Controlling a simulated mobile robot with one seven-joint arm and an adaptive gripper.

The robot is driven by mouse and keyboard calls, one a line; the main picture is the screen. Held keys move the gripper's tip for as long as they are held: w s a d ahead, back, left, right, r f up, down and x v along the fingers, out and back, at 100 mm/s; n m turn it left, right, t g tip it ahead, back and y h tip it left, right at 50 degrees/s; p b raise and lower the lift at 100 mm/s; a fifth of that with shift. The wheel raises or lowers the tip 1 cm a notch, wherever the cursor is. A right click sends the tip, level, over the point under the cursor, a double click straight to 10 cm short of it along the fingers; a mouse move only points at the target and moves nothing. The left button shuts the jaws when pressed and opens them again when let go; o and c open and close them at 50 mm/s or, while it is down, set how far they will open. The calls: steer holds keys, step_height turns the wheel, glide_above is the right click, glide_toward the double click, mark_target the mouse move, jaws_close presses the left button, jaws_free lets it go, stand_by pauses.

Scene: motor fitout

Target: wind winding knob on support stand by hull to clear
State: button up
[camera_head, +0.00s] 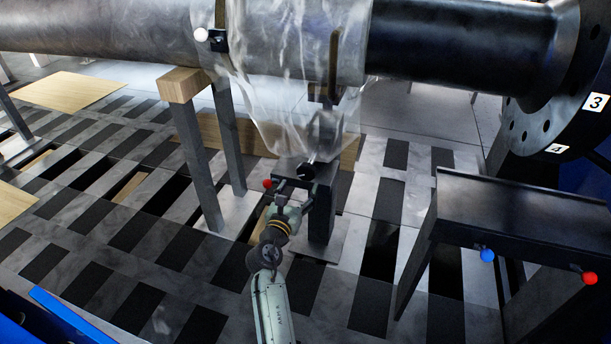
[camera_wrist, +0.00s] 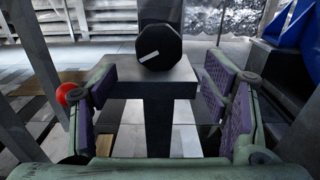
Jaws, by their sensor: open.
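The winding knob (camera_wrist: 160,47) is a black, many-sided knob with a white mark on its face, slanting up to the right. It sits at the top of the dark support stand (camera_wrist: 158,120). In the head view the knob (camera_head: 306,172) is small and dark, on the stand (camera_head: 322,215) beneath the long grey cylindrical hull (camera_head: 110,32). My gripper (camera_head: 293,187) is open and points at the knob. In the wrist view my gripper (camera_wrist: 160,75) has purple-padded fingers spread on either side, nearer than the knob, with nothing between the pads.
A clear plastic sheet (camera_head: 290,75) hangs from the hull just above the stand. A red ball (camera_head: 267,183) is close to my gripper's left side. A wood-topped trestle (camera_head: 184,86) stands left; a dark bench (camera_head: 520,215) with blue and red balls stands right.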

mark_target(305, 175)
steer(key=b+x, duration=0.2)
steer(key=x, duration=0.6)
steer(key=shift+a, duration=0.1)
